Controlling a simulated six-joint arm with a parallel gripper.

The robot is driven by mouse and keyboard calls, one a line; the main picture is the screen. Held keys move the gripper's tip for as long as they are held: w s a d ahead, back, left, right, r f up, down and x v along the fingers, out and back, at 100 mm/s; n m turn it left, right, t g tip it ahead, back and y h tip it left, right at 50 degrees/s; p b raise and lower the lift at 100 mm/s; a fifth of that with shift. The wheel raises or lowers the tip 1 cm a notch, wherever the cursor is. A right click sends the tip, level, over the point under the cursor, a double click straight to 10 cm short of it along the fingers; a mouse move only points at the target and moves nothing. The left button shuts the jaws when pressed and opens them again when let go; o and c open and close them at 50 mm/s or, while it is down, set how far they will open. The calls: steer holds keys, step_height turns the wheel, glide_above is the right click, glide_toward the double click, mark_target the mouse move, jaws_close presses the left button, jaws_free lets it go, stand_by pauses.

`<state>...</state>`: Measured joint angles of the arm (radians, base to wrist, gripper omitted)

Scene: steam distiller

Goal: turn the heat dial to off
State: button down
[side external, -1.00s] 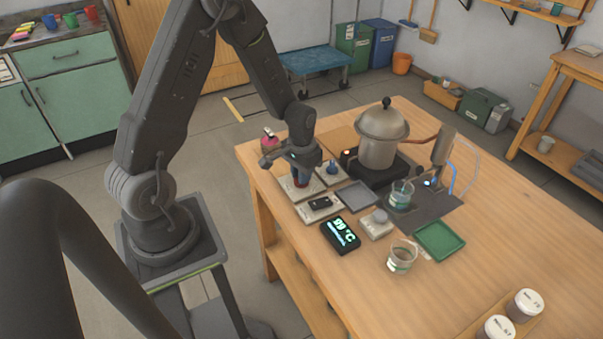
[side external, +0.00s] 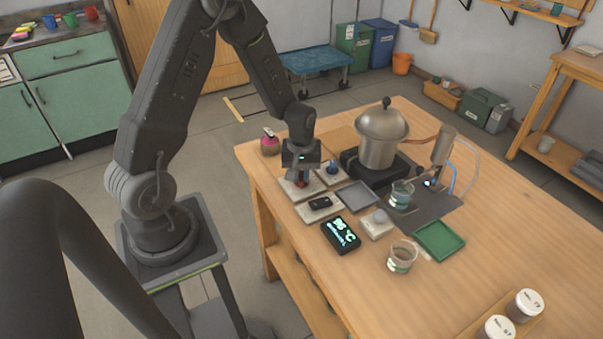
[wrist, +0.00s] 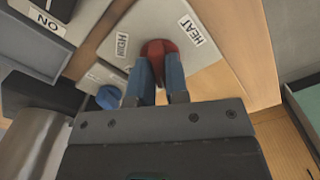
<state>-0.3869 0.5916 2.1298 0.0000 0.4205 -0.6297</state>
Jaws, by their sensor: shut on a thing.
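The heat dial is a red knob (wrist: 158,48) on a pale plate (wrist: 190,58) labelled HEAT, with a smaller label that seems to read HIGH. In the wrist view my gripper (wrist: 159,72) has its two blue-grey fingers closed on either side of the red knob. The knob's lower part is hidden between the fingers, so its exact setting is unclear. In the side view my gripper (side external: 303,180) points down over the dial plate (side external: 291,191) at the table's left corner, and only a little red shows there.
A blue knob (wrist: 108,97) sits on a neighbouring plate close beside my fingers. A black switch (side external: 321,203), a temperature display (side external: 341,235) and a metal still (side external: 381,140) on a black heater (side external: 364,168) stand nearby. A pink-topped round object (side external: 270,144) sits behind my gripper.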

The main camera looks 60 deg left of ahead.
mark_target(302, 176)
steer(key=shift+n, duration=0.3)
steer(key=c, duration=1.1)
jaws_free()
steer(key=shift+r, duration=0.15)
step_height(302, 176, up, 14)
steer(key=shift+f, duration=0.2)
steer(key=shift+r, duration=0.1)
